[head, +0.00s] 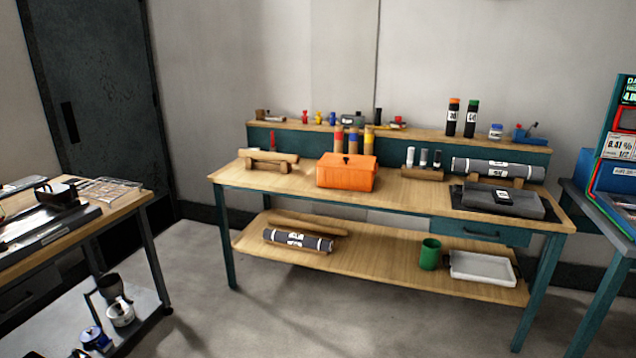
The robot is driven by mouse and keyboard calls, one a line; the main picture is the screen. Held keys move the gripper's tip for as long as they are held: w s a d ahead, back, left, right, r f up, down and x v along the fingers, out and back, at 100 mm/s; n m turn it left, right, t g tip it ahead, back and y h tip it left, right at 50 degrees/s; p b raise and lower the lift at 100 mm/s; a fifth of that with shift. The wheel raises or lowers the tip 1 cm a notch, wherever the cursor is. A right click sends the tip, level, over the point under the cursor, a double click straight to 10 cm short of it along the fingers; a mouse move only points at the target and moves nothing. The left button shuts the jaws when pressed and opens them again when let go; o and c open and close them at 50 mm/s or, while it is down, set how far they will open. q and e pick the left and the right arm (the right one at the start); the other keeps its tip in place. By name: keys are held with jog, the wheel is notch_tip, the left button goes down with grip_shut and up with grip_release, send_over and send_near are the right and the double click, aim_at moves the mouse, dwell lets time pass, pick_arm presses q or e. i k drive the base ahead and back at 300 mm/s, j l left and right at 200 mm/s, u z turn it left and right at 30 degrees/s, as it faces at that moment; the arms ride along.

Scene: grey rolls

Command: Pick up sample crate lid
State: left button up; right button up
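An orange crate (345,178) stands upright on the wooden top of the workbench (300,197), a little left of its middle. Its upper part looks like an orange lid (347,160), closed on the crate, with a small dark spot at the top. No label on it is readable, so I cannot tell for sure that this is the sample crate. Neither of my grippers is in view.
A grey roll (497,169) lies on a wooden rest at the back right, behind a grey case (503,200). Another roll (297,240), a green cup (429,254) and a white tray (482,268) are on the lower shelf. Floor before the bench is clear.

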aim_at(341, 161)
jog(key=i+j, duration=0.1)
jog(key=i, duration=2.35)
jog(key=i+l+z, duration=0.05)
jog(key=l, duration=0.05)
